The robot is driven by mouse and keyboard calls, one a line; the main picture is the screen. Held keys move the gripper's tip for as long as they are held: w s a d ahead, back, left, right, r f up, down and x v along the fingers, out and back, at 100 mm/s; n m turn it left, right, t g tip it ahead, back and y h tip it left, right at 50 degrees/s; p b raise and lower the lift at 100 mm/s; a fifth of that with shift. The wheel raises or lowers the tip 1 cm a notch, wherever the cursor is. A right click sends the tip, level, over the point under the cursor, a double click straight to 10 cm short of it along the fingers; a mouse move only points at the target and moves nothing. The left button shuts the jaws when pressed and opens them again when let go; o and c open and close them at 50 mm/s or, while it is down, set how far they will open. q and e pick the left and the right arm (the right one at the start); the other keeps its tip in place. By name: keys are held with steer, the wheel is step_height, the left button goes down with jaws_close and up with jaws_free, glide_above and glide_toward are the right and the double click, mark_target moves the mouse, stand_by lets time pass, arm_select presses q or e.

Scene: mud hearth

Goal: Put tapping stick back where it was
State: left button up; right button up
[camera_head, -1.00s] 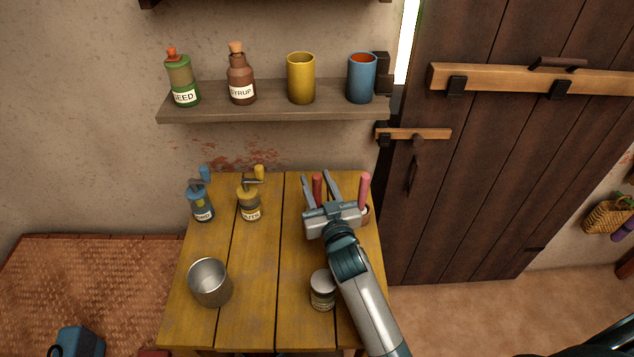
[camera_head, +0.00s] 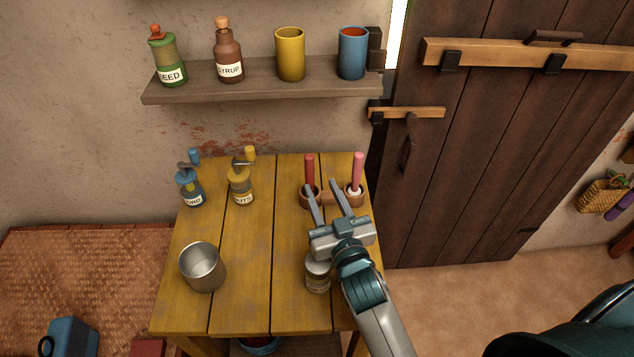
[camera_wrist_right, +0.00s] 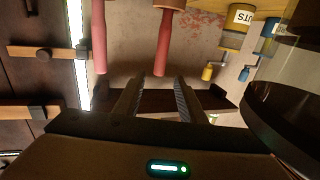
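Two sticks stand upright in a brown two-cup holder (camera_head: 332,198) at the table's back right. One is a red stick (camera_head: 309,170) in the left cup, the other a pink stick (camera_head: 357,172) in the right cup. I cannot tell which is the tapping stick. My right gripper (camera_head: 322,187) is open and empty, its fingers pointing toward the holder from the front. The wrist view, upside down, shows the red stick (camera_wrist_right: 164,45) ahead of the gap between the fingers and the pink stick (camera_wrist_right: 98,40) to the left. My left gripper is not in view.
A lidded jar (camera_head: 317,275) stands just below my right gripper. A metal cup (camera_head: 203,268), a blue grinder (camera_head: 191,187) and a yellow grinder (camera_head: 240,185) stand on the table's left half. The shelf (camera_head: 262,84) behind holds bottles and cups. The table's middle is clear.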

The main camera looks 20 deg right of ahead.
steer(key=shift+s, duration=0.8)
